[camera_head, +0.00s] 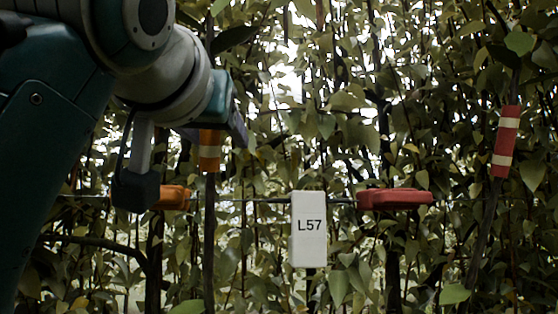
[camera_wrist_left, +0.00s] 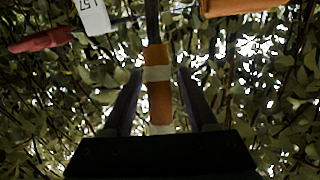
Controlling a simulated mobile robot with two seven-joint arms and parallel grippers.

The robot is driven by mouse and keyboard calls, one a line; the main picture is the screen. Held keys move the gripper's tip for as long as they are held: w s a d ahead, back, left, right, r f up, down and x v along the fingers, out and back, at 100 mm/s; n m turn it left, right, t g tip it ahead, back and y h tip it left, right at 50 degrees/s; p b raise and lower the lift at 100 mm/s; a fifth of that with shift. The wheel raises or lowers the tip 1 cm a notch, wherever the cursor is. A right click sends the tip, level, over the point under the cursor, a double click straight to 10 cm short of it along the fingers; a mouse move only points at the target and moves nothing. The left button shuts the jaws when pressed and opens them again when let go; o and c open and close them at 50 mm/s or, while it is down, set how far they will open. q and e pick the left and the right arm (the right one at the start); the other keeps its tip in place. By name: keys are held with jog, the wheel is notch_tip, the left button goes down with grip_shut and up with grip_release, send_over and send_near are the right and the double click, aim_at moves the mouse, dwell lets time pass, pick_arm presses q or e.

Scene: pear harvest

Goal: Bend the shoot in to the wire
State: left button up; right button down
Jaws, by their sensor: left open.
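An upright shoot with an orange band and pale stripes (camera_head: 209,151) stands left of centre in the head view, crossing the wire (camera_head: 250,200). My left gripper (camera_wrist_left: 161,80) is open. In the left wrist view the orange-banded shoot (camera_wrist_left: 158,100) runs between its two fingers, with gaps on both sides. In the head view my left arm hides most of the gripper. An orange clip (camera_head: 174,197) sits on the wire left of this shoot. It also shows at the top of the left wrist view (camera_wrist_left: 240,5). My right gripper is not in view.
A white label reading L57 (camera_head: 309,250) hangs at the wire. A red clip (camera_head: 395,198) is to its right. A leaning shoot with a red band (camera_head: 505,140) stands at the far right. Dense leaves and thin stems fill the background.

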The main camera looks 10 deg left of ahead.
pick_arm(q)
jog(key=shift+w, duration=0.25)
grip_shut()
dwell(0.4)
dwell(0.9)
